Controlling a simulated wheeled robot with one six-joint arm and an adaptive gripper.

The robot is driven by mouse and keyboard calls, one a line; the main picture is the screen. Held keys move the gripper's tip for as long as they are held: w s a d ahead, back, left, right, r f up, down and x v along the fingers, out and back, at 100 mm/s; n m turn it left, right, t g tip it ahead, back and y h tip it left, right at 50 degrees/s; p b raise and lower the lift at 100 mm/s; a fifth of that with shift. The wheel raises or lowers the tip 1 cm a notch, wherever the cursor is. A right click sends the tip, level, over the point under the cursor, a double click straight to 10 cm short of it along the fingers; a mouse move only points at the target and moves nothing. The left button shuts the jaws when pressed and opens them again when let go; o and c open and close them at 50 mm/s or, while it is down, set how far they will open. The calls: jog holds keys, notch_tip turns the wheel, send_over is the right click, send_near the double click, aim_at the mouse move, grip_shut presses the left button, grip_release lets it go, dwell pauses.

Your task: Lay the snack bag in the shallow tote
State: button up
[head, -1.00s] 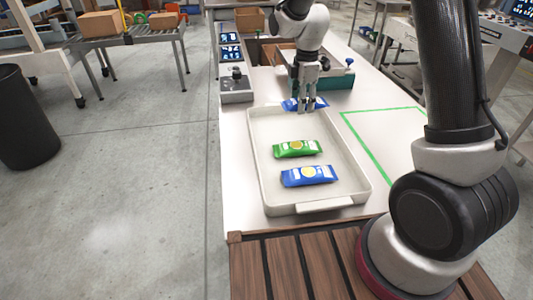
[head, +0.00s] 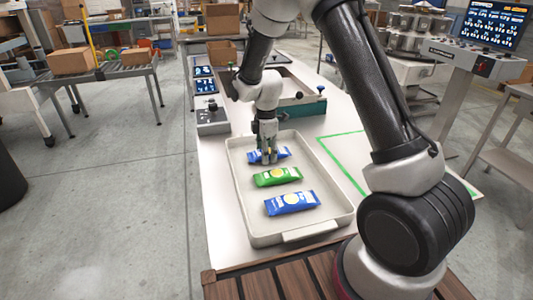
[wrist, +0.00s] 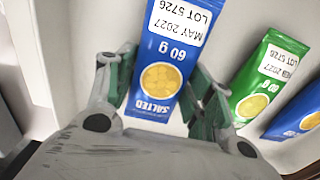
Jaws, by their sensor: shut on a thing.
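A blue snack bag (wrist: 163,65) labelled salted, 60 g, is between the fingers of my gripper (wrist: 160,90) in the wrist view. In the head view my gripper (head: 267,155) points down over the far end of the shallow tote (head: 238,200), with the held blue bag (head: 283,153) partly hidden behind the fingers. I cannot tell whether the bag touches the tote floor. A green bag (head: 278,176) and another blue bag (head: 292,203) lie in the tote, nearer to me.
A green-outlined area (head: 345,160) on the white table right of the tote is bare. A teal-fronted box (head: 298,114) and a grey scale unit (head: 211,117) stand beyond the tote. My arm covers part of the right side.

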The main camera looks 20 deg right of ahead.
jog(key=shift+f, duration=0.25)
jog(key=o, duration=1)
jog(key=shift+r, duration=0.1)
jog(key=s+d+r+m, duration=0.2)
jog(key=r, duration=0.8)
jog(key=s+d+r+m, duration=0.1)
jog(key=s+d+r, duration=0.1)
jog(key=r, duration=0.7)
jog(key=shift+s+d+r+m+t, duration=0.7)
jog(key=shift+s+d+r+m, duration=1.4)
jog(key=shift+s, duration=2.35)
jog(key=shift+s+d+r+m+t, duration=0.7)
jog(key=shift+s+d+r+m, duration=0.6)
jog(key=shift+s+m, duration=2.4)
jog(key=shift+s+d+r+m+t, duration=0.7)
jog(key=shift+s+d+r+m, duration=0.9)
jog(key=shift+s, duration=3.65)
